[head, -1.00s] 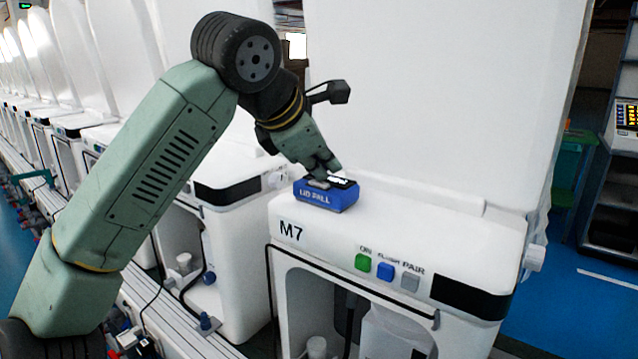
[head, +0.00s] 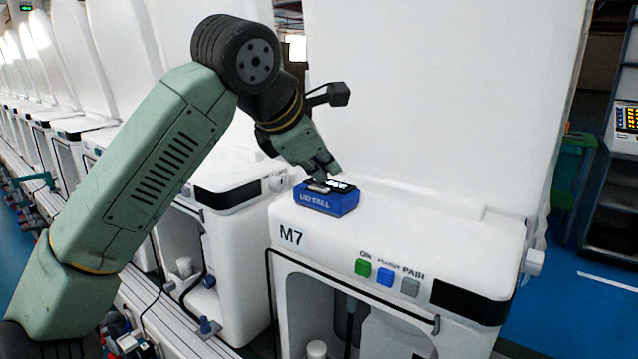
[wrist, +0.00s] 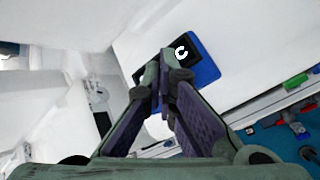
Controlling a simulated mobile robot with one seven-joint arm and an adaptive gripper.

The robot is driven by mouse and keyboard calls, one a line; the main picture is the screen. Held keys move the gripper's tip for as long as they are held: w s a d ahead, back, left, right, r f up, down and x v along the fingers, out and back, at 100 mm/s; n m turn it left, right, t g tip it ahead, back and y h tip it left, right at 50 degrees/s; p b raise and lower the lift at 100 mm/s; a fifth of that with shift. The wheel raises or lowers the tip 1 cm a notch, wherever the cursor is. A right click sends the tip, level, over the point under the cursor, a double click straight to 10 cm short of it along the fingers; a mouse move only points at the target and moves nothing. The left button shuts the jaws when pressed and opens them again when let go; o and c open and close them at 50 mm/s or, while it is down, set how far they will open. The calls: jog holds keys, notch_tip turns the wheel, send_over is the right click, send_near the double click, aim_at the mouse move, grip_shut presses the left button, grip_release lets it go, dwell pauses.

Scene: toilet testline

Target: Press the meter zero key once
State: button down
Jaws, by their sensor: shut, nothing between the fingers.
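The meter is a blue box (head: 327,203) marked "LID FALL", sitting on the white M7 unit. Its top has a dark display (head: 342,186) with white characters. A small greyish patch (head: 318,187) left of the display may be the zero key; its label cannot be read. My gripper (head: 328,174) is shut and empty, its tips pointing down just over the meter's top. I cannot tell whether they touch it. In the wrist view, the shut fingertips (wrist: 165,62) overlap the blue meter (wrist: 207,72) beside its display (wrist: 183,50), hiding the area under them.
On the M7 unit's front are a green ON button (head: 363,268), a blue button (head: 385,277) and a grey PAIR button (head: 410,287). A tall white lid (head: 440,100) stands behind the meter. More white units line up at left.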

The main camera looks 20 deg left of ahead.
aim_at(323, 189)
jog(key=shift+r, duration=0.3)
notch_tip(323, 189, up, 5)
jog(key=p, duration=0.4)
jog(key=shift+r, duration=0.1)
dwell(0.5)
